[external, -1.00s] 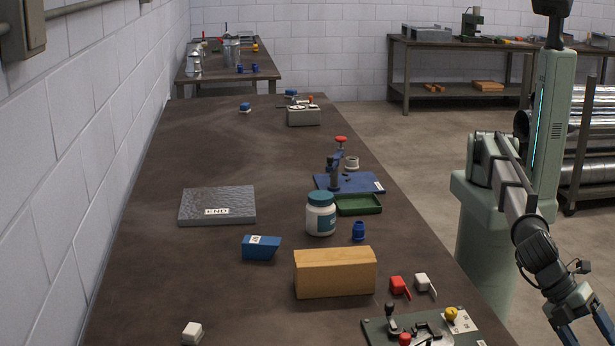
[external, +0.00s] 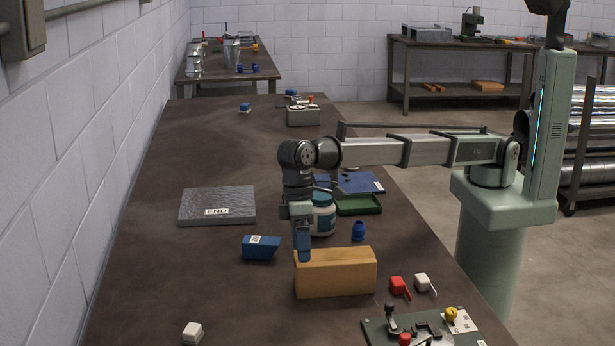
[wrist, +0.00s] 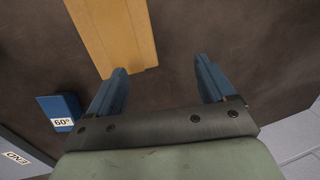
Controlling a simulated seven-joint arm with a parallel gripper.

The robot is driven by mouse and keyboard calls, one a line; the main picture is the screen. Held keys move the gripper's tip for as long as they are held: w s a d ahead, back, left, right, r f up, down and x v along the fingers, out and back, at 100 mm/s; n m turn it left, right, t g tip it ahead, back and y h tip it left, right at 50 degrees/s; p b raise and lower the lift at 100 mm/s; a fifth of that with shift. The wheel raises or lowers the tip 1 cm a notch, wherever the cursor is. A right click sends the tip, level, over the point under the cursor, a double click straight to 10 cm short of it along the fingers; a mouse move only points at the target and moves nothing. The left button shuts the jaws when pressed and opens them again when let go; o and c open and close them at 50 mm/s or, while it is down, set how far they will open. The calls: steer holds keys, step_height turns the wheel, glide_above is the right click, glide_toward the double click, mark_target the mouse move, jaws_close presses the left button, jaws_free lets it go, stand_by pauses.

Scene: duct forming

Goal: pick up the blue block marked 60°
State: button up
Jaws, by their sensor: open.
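The blue block (external: 260,250) lies on the brown table, left of the wooden block, with a white label on top. In the wrist view the blue block (wrist: 60,110) is at the left, and its label reads 60°. My gripper (external: 303,257) points down above the table, to the right of the blue block and at the left end of the wooden block. In the wrist view my gripper (wrist: 165,78) has its two blue fingers apart with nothing between them. The blue block is outside the fingers, to their left.
A wooden block (external: 340,272) stands close to my fingers. A grey slab (external: 218,203) marked END lies behind the blue block. A white jar (external: 323,218) stands behind my gripper. The table left and in front of the blue block is mostly clear.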

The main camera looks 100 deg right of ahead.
mark_target(259, 240)
steer(key=w+d+r+m+h, duration=0.15)
steer(key=w+d, duration=0.25)
steer(key=d, duration=0.7)
steer(key=w+d+r+m+h, duration=0.15)
steer(key=w+d, duration=0.25)
steer(key=d, duration=0.6)
steer(key=shift+y, duration=0.3)
steer(key=shift+w+f, duration=0.15)
steer(key=shift+f, duration=7)
steer(key=shift+f, duration=0.25)
steer(key=c, duration=1.3)
steer(key=shift+r, duration=0.15)
